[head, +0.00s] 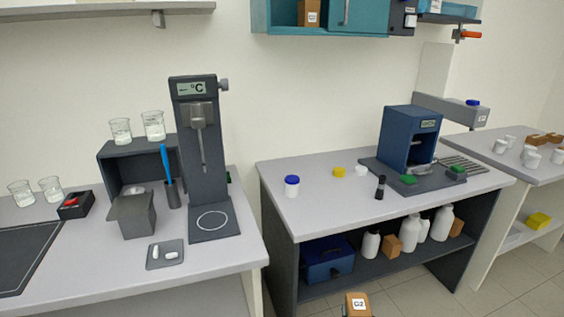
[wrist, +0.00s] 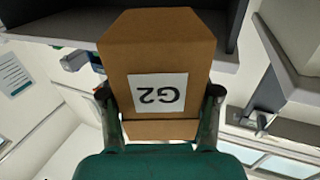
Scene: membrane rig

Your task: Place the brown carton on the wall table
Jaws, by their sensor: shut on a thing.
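The brown carton (wrist: 155,45) has a white label reading G2, upside down in the wrist view. My gripper (wrist: 160,95) is shut on it, with one dark finger on each side. In the head view the carton (head: 357,301) shows at the bottom edge, in front of and below the middle table; the gripper itself is out of sight there. Light grey tables stand along the wall: a middle one (head: 330,217), a left one (head: 205,257) and a right one (head: 497,133). I cannot tell which is called the wall table.
The middle table's front and left top is mostly clear, with a blue-lidded jar (head: 292,186), a dark vial (head: 380,188) and a blue machine (head: 398,137) behind. Its lower shelf holds a blue box (head: 327,260) and white bottles. A teal cabinet (head: 340,17) hangs above.

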